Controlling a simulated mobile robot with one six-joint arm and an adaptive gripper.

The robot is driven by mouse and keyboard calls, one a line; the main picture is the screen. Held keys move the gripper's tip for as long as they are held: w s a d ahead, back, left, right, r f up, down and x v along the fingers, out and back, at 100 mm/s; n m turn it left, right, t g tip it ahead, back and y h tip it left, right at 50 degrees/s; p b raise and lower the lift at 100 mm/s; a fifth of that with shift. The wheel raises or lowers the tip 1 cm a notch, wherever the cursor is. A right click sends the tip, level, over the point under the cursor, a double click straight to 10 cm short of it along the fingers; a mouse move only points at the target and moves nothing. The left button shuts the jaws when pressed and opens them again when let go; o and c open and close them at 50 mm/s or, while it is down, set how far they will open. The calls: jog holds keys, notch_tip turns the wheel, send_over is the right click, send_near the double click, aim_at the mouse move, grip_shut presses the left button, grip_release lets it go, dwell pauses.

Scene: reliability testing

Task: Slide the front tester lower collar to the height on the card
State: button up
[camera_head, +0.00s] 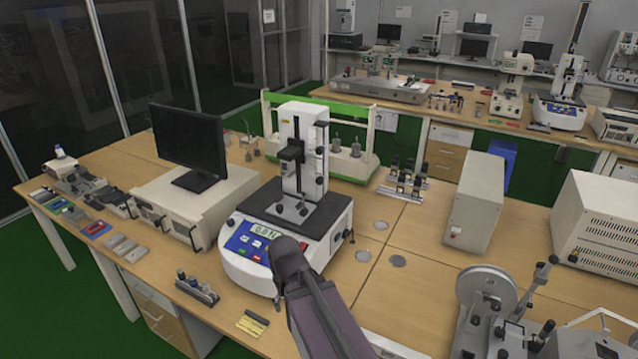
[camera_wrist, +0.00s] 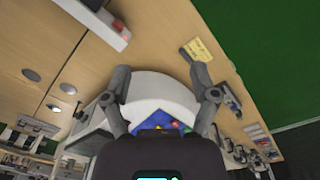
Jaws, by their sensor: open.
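The front tester (camera_head: 246,262) is a white unit with a blue panel, a display and an upright white column. Small dark collar-like pieces show on its right side; the lower one (camera_head: 320,181) sits below the column's middle. Its exact height cannot be read. A yellow card (camera_head: 252,322) lies on the bench in front of the tester; it also shows in the wrist view (camera_wrist: 203,49). Its writing is too small to read. My gripper (camera_wrist: 160,70) is open and empty in the wrist view, its fingers spread over the tester's white front. The collar cannot be made out there.
A monitor (camera_head: 188,143) on a white box stands left of the tester. A dark clamp-like part (camera_head: 197,290) lies near the front edge. A green-and-white frame (camera_head: 352,165) stands behind. A wheeled device (camera_head: 490,300) is at right. Bench between is mostly clear.

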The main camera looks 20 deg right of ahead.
jog(key=w+d+f+m+t+h+b, duration=0.2)
jog(key=w+d+m+h+b, duration=0.15)
jog(key=w+d, duration=0.45)
jog(key=m+t+h+b, duration=0.5)
jog(key=t+h+b, duration=0.2)
jog(key=t+h, duration=0.25)
send_near(318, 182)
jog(key=a, duration=0.1)
jog(key=s, duration=0.1)
jog(key=a, duration=0.1)
jog(key=shift+s+a+f+n+g+h, duration=0.1)
jog(key=shift+s+a+n+g+h, duration=0.15)
jog(key=shift+a+g+h, duration=0.15)
jog(key=shift+w+d, duration=0.1)
jog(key=shift+d, duration=0.05)
jog(key=x, duration=1.3)
jog(key=shift+w+d, duration=0.2)
jog(key=shift+c, duration=0.2)
